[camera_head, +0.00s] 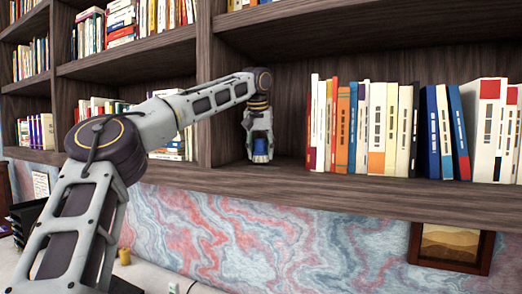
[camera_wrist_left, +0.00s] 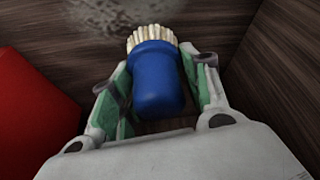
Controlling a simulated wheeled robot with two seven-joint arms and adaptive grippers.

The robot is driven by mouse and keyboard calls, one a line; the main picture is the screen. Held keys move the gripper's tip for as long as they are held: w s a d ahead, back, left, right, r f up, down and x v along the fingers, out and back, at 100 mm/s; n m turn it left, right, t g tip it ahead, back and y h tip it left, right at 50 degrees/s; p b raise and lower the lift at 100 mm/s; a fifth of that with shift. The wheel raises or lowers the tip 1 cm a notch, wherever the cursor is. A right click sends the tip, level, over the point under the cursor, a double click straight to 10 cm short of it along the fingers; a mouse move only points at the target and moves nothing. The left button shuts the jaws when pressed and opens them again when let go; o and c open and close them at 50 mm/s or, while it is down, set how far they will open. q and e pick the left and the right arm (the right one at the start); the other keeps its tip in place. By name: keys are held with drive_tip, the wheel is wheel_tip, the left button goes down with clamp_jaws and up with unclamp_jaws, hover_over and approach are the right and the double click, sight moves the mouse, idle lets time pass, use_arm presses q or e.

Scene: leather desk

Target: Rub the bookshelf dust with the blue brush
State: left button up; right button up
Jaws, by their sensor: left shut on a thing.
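The blue brush (camera_wrist_left: 156,82) has a rounded blue handle and pale bristles (camera_wrist_left: 150,36). My left gripper (camera_wrist_left: 156,95) is shut on its handle. Grey dust (camera_wrist_left: 165,15) lies on the wood just past the bristles in the left wrist view. I cannot tell whether the bristles touch it. My right gripper is not in view.
A row of upright books (camera_head: 375,128) stands right of the gripper on the same shelf. A vertical divider (camera_head: 205,110) is close on its left. A red book (camera_wrist_left: 30,115) is near on the left in the wrist view. A framed picture (camera_head: 451,246) hangs below.

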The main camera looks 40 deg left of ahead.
sight(256, 155)
use_arm(q)
drive_tip(key=shift+f, duration=0.3)
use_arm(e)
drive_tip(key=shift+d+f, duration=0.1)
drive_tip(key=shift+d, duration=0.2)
use_arm(q)
drive_tip(key=shift+f, duration=0.25)
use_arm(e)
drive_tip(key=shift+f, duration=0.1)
use_arm(q)
drive_tip(key=shift+s, duration=0.15)
drive_tip(key=shift+s+d+b, duration=0.3)
drive_tip(key=shift+s+b, duration=0.2)
drive_tip(key=shift+s, duration=0.35)
drive_tip(key=shift+s+d, duration=0.3)
drive_tip(key=shift+s, duration=0.6)
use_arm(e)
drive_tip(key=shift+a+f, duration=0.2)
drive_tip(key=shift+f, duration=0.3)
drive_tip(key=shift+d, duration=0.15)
